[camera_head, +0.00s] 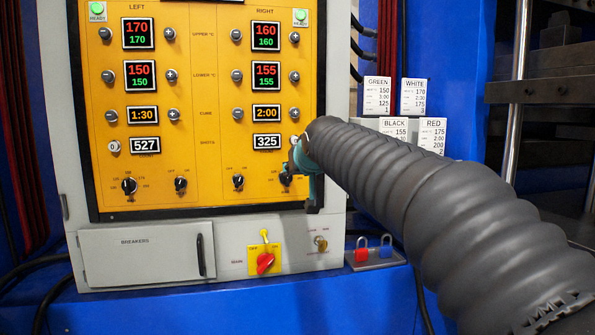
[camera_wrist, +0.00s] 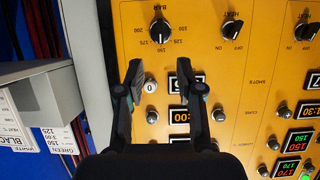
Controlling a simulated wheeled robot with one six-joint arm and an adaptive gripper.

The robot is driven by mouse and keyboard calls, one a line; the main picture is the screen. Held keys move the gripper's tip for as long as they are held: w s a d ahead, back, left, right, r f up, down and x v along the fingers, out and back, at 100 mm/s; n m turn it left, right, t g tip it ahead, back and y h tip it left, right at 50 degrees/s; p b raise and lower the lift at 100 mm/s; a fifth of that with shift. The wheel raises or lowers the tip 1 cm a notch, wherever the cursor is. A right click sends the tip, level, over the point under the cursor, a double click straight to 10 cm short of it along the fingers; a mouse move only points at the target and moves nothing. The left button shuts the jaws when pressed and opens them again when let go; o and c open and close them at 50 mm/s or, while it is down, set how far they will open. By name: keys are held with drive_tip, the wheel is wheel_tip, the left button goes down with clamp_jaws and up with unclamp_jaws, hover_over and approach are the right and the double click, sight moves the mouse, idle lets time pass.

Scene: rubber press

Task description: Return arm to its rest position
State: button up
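My arm (camera_head: 390,180) reaches from the lower right to the yellow control panel (camera_head: 210,100). My gripper (camera_head: 303,178) is at the right column's lower part, partly hidden by the arm. In the wrist view, my gripper (camera_wrist: 160,68) is open, with its two fingers apart. A white reset button marked 0 (camera_wrist: 151,86) shows between the fingers. I cannot tell whether a finger touches the panel. No object is held.
Padlocks (camera_head: 362,252) sit on a small shelf below the arm. Recipe cards (camera_head: 414,96) stand right of the panel. A breaker box (camera_head: 140,260) and red main switch (camera_head: 265,262) are below it. The right SHOTS display (camera_head: 267,142) reads 325.

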drive_tip(key=s+d+f+g+h, duration=0.1)
drive_tip(key=s+d+f+g, duration=0.15)
drive_tip(key=s+f, duration=0.45)
drive_tip(key=s+d+f+g+h, duration=0.1)
drive_tip(key=s+d+f+g, duration=0.2)
drive_tip(key=f, duration=0.7)
drive_tip(key=s+d+f+m, duration=0.1)
drive_tip(key=s+d+f, duration=0.3)
drive_tip(key=s, duration=0.5)
drive_tip(key=s+d+f+m+g+h, duration=0.1)
drive_tip(key=s+d+f, duration=0.3)
drive_tip(key=s, duration=0.6)
drive_tip(key=s+d+f+m, duration=0.1)
drive_tip(key=s+d+f, duration=0.4)
drive_tip(key=s, duration=0.4)
drive_tip(key=shift+s+d+g+h, duration=0.3)
drive_tip(key=shift+s+d+g, duration=0.1)
drive_tip(key=shift+d, duration=0.15)
drive_tip(key=shift+a, duration=0.1)
